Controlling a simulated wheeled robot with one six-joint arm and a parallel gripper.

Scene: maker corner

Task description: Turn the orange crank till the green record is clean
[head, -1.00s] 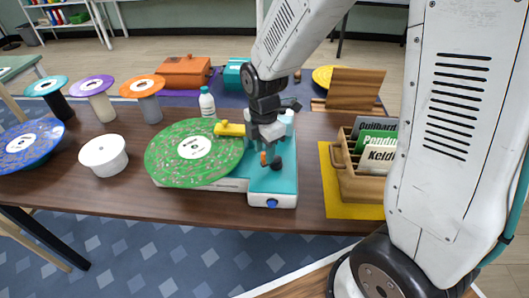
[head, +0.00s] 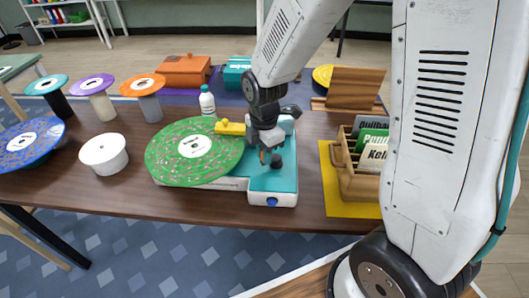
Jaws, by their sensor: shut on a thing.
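The green record (head: 168,160) lies flat on the white and teal machine (head: 280,182) in the middle of the table. Pale specks are scattered over its green surface around the white label. A yellow piece (head: 230,128) reaches over the record's right edge. My gripper (head: 268,153) points down over the teal top of the machine, right of the record. It is shut on the orange crank (head: 263,157), of which only a small bit shows. A dark knob (head: 276,162) stands beside the crank.
A white bottle (head: 207,101) stands behind the record and a white tub (head: 104,154) to its left. A wooden crate (head: 348,176) with sleeves stands at right on a yellow mat. Several discs on stands and a blue record (head: 40,150) fill the left side.

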